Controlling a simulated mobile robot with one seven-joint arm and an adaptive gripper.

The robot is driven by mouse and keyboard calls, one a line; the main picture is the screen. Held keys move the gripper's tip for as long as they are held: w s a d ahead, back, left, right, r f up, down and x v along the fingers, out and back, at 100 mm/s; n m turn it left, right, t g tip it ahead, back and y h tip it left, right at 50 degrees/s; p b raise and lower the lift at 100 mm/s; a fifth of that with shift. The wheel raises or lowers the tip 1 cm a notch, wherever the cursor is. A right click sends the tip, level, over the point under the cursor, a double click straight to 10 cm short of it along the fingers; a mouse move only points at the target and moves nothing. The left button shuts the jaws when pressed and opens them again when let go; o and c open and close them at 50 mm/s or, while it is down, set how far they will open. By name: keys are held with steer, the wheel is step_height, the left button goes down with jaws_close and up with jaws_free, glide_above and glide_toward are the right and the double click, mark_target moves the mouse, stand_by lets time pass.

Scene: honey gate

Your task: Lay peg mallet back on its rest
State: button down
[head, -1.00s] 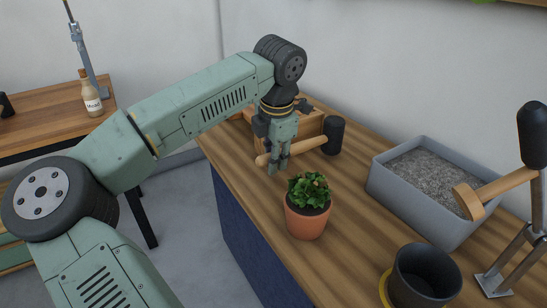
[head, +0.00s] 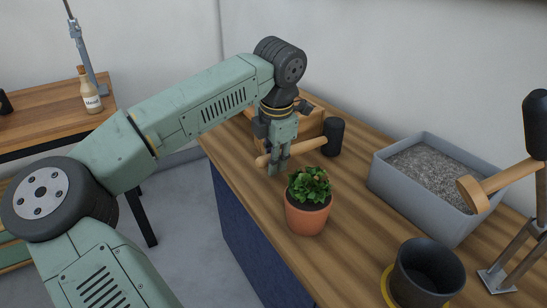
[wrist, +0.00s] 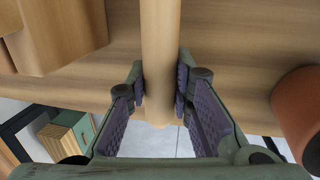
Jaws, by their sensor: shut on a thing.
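The peg mallet has a pale wooden handle (head: 312,145) and a black head (head: 334,137). My gripper (head: 278,165) points down over the wooden counter and is shut on the handle near its free end, with the head to the right. In the wrist view the handle (wrist: 160,50) runs between the two purple pads of my gripper (wrist: 161,88). A wooden block (head: 308,122), perhaps the rest, stands just behind the mallet, partly hidden by my gripper and the mallet. I cannot tell whether the mallet clears the counter.
A potted plant (head: 308,210) stands close in front of the mallet on the counter (head: 350,205). A grey bin of gravel (head: 392,198), a dark pot (head: 428,275) and a lever with a wooden arm (head: 505,183) are to the right. A bottle (head: 90,92) stands on another table.

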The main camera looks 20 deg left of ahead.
steer(key=shift+f, duration=0.2)
stand_by(0.3)
steer(key=c, duration=1.3)
jaws_free()
steer(key=shift+c, duration=0.2)
steer(key=shift+f, duration=0.1)
steer(key=p+v, duration=0.4)
steer(key=v, duration=0.4)
